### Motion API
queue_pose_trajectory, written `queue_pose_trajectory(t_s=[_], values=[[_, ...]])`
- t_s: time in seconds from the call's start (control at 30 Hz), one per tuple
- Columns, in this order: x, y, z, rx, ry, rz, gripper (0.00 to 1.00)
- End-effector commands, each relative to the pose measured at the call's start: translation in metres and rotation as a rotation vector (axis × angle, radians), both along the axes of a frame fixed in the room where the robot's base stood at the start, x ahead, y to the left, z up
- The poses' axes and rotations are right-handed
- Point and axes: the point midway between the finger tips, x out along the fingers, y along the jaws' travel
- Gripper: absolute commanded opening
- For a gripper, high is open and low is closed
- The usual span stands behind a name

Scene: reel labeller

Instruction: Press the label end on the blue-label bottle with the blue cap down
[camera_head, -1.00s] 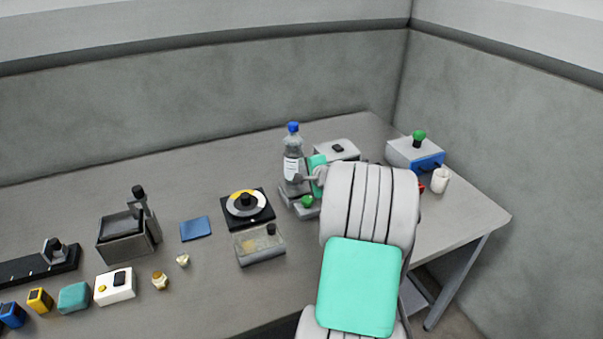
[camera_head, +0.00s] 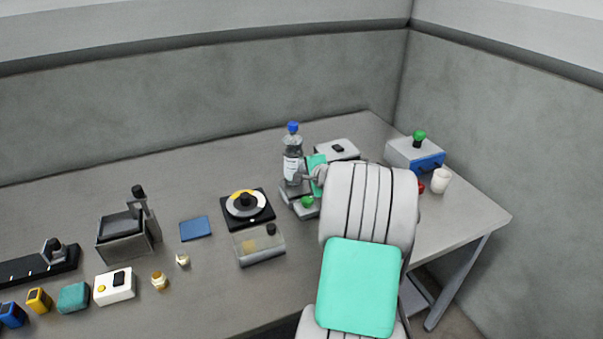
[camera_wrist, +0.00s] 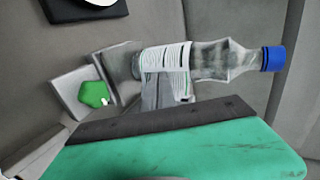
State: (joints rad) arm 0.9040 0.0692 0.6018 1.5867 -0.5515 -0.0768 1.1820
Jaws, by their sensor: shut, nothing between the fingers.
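The bottle (camera_head: 292,150) stands upright with a blue cap (camera_head: 293,127) and a white label (camera_head: 291,171) on its body. In the wrist view the bottle (camera_wrist: 212,62) lies sideways across the picture, with its blue cap (camera_wrist: 272,59) at right and its printed label (camera_wrist: 166,68) facing the camera. Contact cannot be told.
The bottle stands on a grey device with a green button (camera_head: 307,202). A black reel unit (camera_head: 262,218) and a clear-lidded box (camera_head: 260,250) are to its left. A grey box with a blue drawer (camera_head: 430,163) and a white mug (camera_head: 441,181) stand at right. The back left table is clear.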

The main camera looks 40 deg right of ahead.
Motion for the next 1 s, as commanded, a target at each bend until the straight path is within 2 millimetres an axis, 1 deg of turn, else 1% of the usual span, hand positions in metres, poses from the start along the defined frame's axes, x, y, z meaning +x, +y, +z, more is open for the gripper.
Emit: queue_pose_trajectory(t_s=[1.0], values=[[-0.002, -0.012, -0.001, 0.001, 0.001, 0.000, 0.00]])
